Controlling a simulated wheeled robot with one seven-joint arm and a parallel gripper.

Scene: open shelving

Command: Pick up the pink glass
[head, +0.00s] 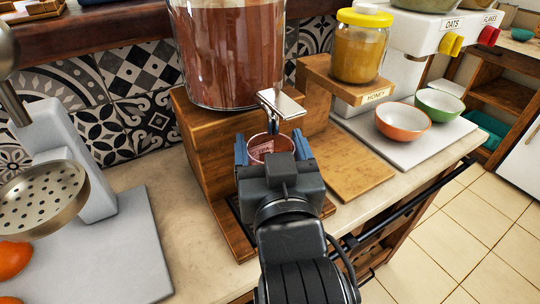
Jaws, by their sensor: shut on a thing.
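A pink glass (270,148) stands between the two fingers of my gripper (273,146), below the metal tap (282,104) of a large dispenser. Only its rim and upper part show, with some light lettering on its side. The blue-tipped fingers sit on its left and right sides, shut on it. Its lower part is hidden behind my gripper, so I cannot tell whether it touches the wooden base under it.
The dispenser (228,45) of reddish-brown liquid stands on a wooden block (212,150) close behind. A honey jar (358,50), an orange bowl (401,122) and a green bowl (439,104) are at right. Bare counter (160,190) shows between.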

